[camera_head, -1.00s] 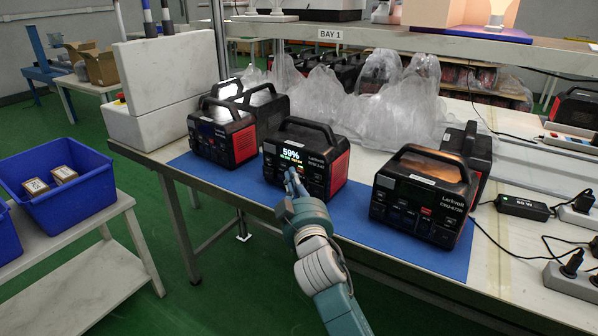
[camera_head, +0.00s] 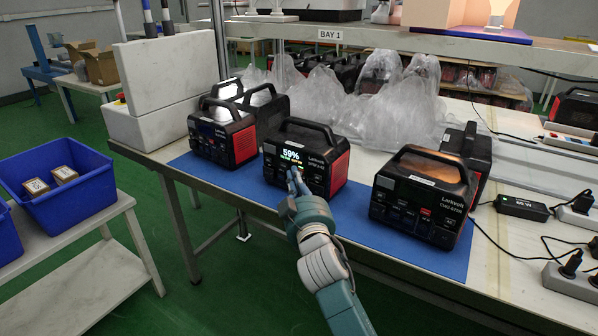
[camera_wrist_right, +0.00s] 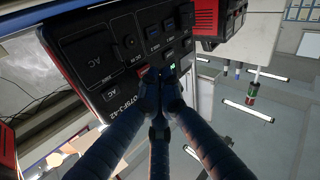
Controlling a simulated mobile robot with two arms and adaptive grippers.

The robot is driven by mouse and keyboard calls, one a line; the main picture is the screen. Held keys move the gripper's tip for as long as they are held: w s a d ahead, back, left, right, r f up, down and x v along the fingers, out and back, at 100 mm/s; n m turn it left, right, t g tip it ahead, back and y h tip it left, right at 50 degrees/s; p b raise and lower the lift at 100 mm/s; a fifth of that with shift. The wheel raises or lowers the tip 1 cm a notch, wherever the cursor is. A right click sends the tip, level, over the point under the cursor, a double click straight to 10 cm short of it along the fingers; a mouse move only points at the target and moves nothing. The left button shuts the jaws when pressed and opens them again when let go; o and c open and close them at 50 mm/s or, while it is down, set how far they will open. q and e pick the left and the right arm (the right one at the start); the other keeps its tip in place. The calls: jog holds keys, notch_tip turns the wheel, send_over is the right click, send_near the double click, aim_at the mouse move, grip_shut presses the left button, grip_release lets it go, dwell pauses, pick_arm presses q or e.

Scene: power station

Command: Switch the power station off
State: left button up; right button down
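The power station (camera_head: 318,160) in the middle of the blue mat is black with a red side and a top handle. Its screen (camera_head: 291,155) is lit and reads 59%. My right gripper (camera_head: 293,178) is in front of its front panel, with its fingertips just below the screen. In the right wrist view the panel (camera_wrist_right: 95,50) shows AC sockets and ports. The fingers (camera_wrist_right: 160,76) are closed together, empty, at the panel's edge beside a small green light (camera_wrist_right: 172,66). They hide part of the panel, and contact cannot be told. My left gripper is not in view.
Similar power stations stand to the left (camera_head: 222,133) and right (camera_head: 424,195) on the blue mat (camera_head: 345,215). Clear plastic bags (camera_head: 375,115) lie behind. Power strips and a black adapter (camera_head: 522,207) with cables are at right. A blue bin (camera_head: 65,185) stands at left.

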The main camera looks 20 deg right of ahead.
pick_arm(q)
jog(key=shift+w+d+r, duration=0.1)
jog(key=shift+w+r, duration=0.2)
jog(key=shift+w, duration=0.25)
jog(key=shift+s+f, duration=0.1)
pick_arm(e)
jog(key=shift+d, duration=0.1)
